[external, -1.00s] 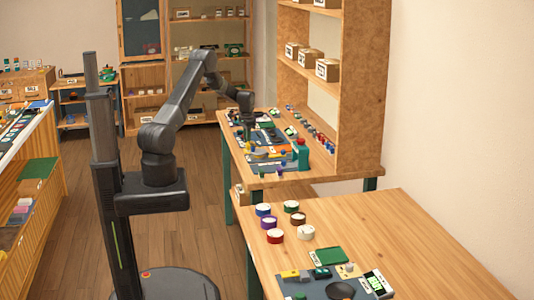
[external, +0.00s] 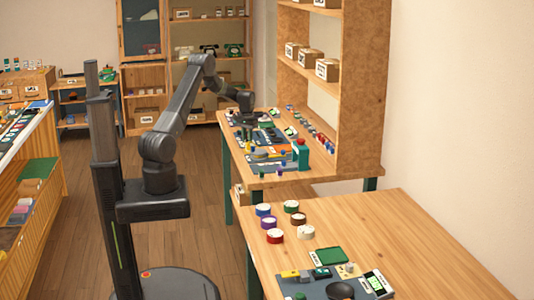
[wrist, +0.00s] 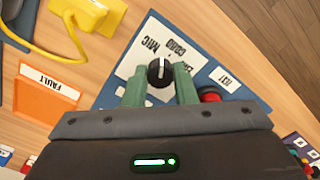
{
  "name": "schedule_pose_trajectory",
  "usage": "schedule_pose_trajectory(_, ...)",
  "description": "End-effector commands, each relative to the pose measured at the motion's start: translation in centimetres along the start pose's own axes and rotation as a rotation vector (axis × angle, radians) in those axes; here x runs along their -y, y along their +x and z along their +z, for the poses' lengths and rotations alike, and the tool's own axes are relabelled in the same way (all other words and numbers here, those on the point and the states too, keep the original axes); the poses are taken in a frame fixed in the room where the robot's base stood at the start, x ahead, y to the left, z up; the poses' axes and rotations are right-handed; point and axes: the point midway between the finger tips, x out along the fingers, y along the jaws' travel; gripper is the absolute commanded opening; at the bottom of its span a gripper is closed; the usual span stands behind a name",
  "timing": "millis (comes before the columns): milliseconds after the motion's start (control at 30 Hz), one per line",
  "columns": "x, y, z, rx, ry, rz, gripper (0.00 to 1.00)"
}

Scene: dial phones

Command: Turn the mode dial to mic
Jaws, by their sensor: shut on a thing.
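The mode dial is a round black knob (wrist: 160,71) with a white line across it, on a white label panel (wrist: 137,72) in the wrist view. The line runs roughly up and down in that view. Upside-down words on the panel include MIC and CORD, just above the knob; another is partly covered. My gripper (wrist: 160,88) has its green fingers on either side of the knob, shut on it. In the external view my gripper (external: 246,106) is low over the far worktable, and the dial is too small to make out there.
A red button (wrist: 209,95) sits close beside the right finger. An orange tray marked FAULT (wrist: 45,96) and a yellow phone (wrist: 88,14) lie to the left. In the external view a tall wooden shelf (external: 362,90) rises from the back of the worktable (external: 318,177).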

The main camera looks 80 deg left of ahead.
Motion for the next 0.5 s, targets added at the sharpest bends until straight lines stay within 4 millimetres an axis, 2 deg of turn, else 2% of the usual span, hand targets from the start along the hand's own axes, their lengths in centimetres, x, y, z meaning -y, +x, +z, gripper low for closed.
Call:
schedule_pose_trajectory(200, -0.02, 0.11, -0.05, -0.002, -0.188, 0.000, 0.02)
schedule_pose_trajectory(500, -0.03, 0.00, -0.08, -0.002, -0.377, 0.000, 0.02)
